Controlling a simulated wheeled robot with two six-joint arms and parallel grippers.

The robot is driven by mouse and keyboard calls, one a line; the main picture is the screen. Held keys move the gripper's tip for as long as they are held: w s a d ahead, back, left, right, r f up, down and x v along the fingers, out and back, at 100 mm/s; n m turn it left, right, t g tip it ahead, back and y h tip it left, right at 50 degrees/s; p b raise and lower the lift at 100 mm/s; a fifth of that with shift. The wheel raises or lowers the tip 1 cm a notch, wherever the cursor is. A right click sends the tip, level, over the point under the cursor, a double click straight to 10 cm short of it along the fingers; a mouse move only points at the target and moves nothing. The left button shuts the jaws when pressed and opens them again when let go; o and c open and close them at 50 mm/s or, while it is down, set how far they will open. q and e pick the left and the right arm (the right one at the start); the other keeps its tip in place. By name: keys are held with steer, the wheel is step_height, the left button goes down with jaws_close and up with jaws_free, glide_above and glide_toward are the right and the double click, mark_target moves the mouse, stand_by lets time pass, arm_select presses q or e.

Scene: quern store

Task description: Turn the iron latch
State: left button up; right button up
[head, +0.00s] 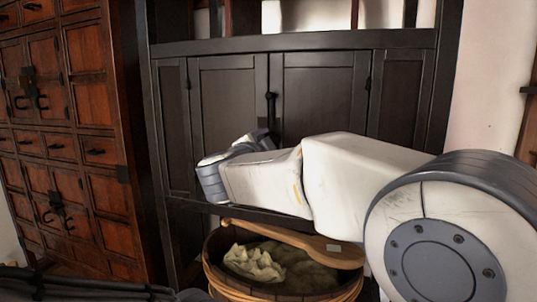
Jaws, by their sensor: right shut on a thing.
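The iron latch (271,98) is a dark upright piece at the seam between the two middle doors of a black cabinet (228,85). Its upper end shows; its lower part is hidden behind my right gripper (268,134). My right arm reaches in from the right across the doors. The gripper is shut on the latch, with its fingers mostly hidden by the wrist. The cabinet doors look closed. My left gripper is not in view.
Below my arm stands a wooden tub (228,281) holding a pale cloth sack (254,264), with a wooden paddle (290,240) across its top. A reddish-brown drawer chest (100,150) stands at the left. A white wall (490,75) is at the right.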

steer(key=m+b, duration=0.2)
steer(key=m, duration=0.1)
steer(key=shift+f+m, duration=0.15)
steer(key=shift+m, duration=0.15)
steer(key=shift+m+b, duration=1.3)
steer(key=shift+m, duration=0.4)
steer(key=o, duration=1.4)
steer(key=b+v, duration=0.2)
steer(key=v, duration=0.8)
steer(key=shift+s, duration=0.25)
